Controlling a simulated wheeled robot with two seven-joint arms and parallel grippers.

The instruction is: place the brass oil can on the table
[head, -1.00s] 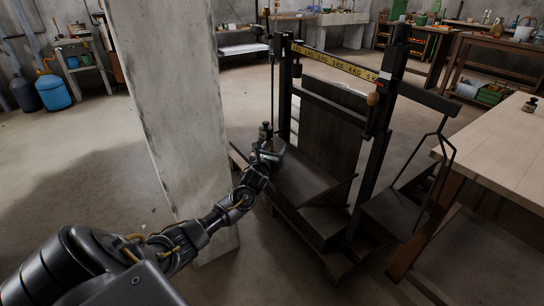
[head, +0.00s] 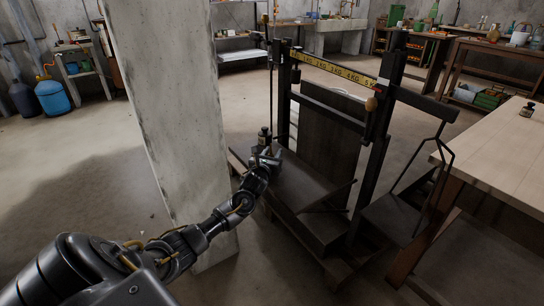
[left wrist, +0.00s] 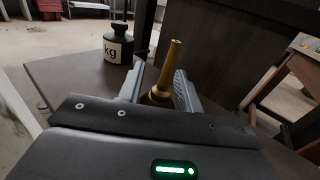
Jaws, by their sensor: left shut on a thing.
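The brass oil can (left wrist: 168,75) has a tapered golden spout and shows between the fingers of my left gripper (left wrist: 160,92) in the left wrist view. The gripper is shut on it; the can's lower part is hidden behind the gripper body. In the head view my left gripper (head: 268,158) is at the left end of the beam scale's dark platform (head: 302,182), and I cannot make out the can there. The table (head: 497,150), with a pale plank top, stands at the right, across the scale from the gripper. My right gripper is not in view.
A black weight marked kg (left wrist: 118,45) stands on the platform beside the gripper. The beam scale's tall frame (head: 372,150) stands between gripper and table. A concrete pillar (head: 170,120) rises at left. A small dark weight (head: 527,109) sits on the table's far part; its nearer top is clear.

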